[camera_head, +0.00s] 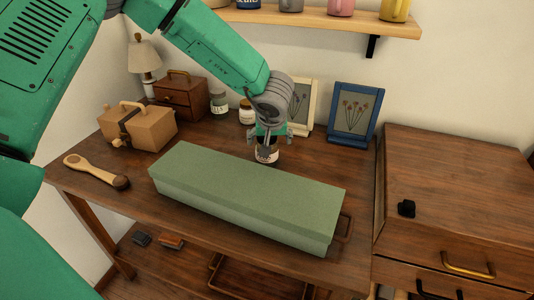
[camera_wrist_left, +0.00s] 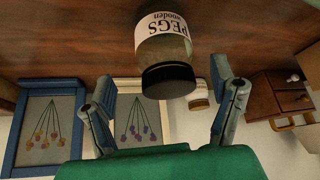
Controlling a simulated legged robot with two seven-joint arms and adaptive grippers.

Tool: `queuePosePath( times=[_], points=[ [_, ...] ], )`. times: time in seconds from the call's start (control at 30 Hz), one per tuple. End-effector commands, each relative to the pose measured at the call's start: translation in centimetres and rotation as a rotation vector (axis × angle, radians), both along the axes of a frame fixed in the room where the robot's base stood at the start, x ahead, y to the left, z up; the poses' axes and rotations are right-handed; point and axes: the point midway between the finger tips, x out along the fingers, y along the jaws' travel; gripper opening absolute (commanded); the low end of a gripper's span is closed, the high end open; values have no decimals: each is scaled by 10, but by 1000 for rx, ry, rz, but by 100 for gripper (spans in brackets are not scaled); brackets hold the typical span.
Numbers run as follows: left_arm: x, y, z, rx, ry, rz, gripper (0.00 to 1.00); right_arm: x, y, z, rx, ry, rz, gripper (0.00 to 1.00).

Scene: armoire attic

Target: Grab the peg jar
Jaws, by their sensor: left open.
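The peg jar (camera_wrist_left: 163,35) has clear glass, a dark lid and a white label reading "PEGS wooden"; it appears upside down in the left wrist view. In the head view the jar (camera_head: 267,156) stands on the wooden desk (camera_head: 318,160), just behind the long green box (camera_head: 245,195), which is close to its base. My left gripper (camera_head: 269,138) points down over the jar. Its fingers are open and spread on either side of the lid, with gaps showing in the wrist view (camera_wrist_left: 163,85). My right gripper is not in view.
Behind stand a blue picture frame (camera_head: 353,112), a cream frame (camera_head: 302,105) and two other jars, one white-labelled (camera_head: 246,112), one greenish (camera_head: 218,101). A wooden box (camera_head: 138,127) and brush (camera_head: 95,172) are left. A shelf (camera_head: 310,18) with mugs hangs above.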

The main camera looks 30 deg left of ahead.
Motion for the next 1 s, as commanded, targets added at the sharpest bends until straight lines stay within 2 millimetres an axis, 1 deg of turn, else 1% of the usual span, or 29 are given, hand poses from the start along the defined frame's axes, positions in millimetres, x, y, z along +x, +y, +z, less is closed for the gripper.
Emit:
queuePosePath(
  times=[0.17, 0.33, 0.4, 0.6, 0.63, 0.67, 0.7, 0.77, 0.8, 1.0],
  points=[
    [6, 11, -19, -6, 2, 2, 78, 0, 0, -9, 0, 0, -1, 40],
    [16, 22, -43, -7, 3, 2, 78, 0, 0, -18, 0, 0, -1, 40],
    [19, 23, -47, -7, 2, 2, 78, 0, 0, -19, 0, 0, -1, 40],
    [19, 21, -44, -5, 0, 0, 78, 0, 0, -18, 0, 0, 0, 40],
    [19, 21, -44, -4, 1, -1, 71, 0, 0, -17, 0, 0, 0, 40],
    [19, 20, -44, -4, 1, 0, 61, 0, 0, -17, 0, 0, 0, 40],
    [19, 19, -44, -2, 1, 0, 47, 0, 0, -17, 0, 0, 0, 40],
    [19, 19, -44, -2, 1, 0, 26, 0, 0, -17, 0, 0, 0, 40],
    [19, 19, -44, -2, 1, 0, 18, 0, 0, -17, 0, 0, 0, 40],
    [19, 22, -44, -5, 0, 0, 18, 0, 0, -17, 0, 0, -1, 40]
  ],
)
